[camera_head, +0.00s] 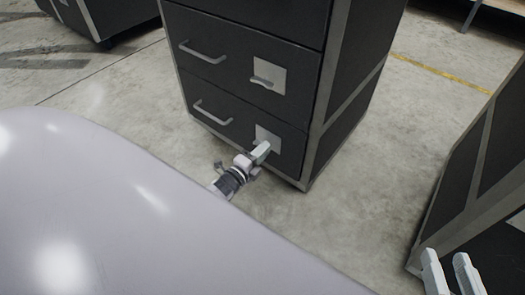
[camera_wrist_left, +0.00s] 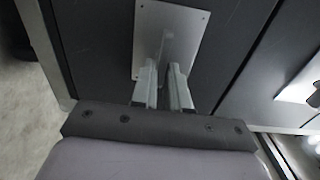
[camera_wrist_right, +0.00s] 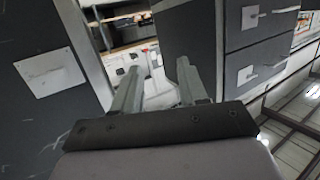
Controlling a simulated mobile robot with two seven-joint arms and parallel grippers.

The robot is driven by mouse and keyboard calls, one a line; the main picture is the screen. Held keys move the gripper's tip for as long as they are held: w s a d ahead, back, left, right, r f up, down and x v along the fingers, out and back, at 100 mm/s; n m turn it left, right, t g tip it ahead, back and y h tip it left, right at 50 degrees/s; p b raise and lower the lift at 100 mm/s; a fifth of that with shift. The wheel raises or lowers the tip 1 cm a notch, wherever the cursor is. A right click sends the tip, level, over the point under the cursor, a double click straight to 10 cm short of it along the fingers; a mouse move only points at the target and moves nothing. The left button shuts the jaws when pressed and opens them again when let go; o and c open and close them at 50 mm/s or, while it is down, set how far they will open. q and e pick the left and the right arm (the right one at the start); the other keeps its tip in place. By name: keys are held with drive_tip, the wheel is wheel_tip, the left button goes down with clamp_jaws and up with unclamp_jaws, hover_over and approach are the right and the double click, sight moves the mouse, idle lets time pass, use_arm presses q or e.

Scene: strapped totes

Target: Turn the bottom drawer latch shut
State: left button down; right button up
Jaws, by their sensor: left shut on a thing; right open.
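The dark cabinet's bottom drawer (camera_head: 228,103) is closed flush with the front. Its latch plate (camera_head: 267,134) is a pale square at the drawer's right side. My left gripper (camera_head: 261,152) is at this plate and covers most of the latch. In the left wrist view the plate (camera_wrist_left: 190,22) is close ahead, and the latch lever (camera_wrist_left: 164,52) stands between the two fingers of my left gripper (camera_wrist_left: 164,85), shut on it. My right gripper (camera_head: 450,272) is open and empty at the lower right; it also shows in the right wrist view (camera_wrist_right: 158,85).
The drawer above has a bar handle (camera_head: 203,53) and its own latch (camera_head: 263,82). The bottom drawer's bar handle (camera_head: 212,113) is left of my left gripper. Another dark case (camera_head: 465,170) stands at the right. Bare concrete floor (camera_head: 345,215) lies between them.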

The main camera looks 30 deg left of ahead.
use_arm(q)
drive_tip(key=c, duration=1.2)
unclamp_jaws()
drive_tip(key=shift+c, duration=0.2)
drive_tip(key=s+p, duration=0.3)
drive_tip(key=s, duration=0.4)
drive_tip(key=shift+a, duration=0.3)
use_arm(e)
drive_tip(key=shift+w+a+m+g+y, duration=0.15)
drive_tip(key=shift+a+m+g, duration=0.1)
drive_tip(key=shift+a+g, duration=0.15)
drive_tip(key=shift+w+a+m+g+y, duration=0.15)
drive_tip(key=shift+a+m+g, duration=0.15)
drive_tip(key=shift+a, duration=0.2)
use_arm(q)
drive_tip(key=shift+s, duration=0.1)
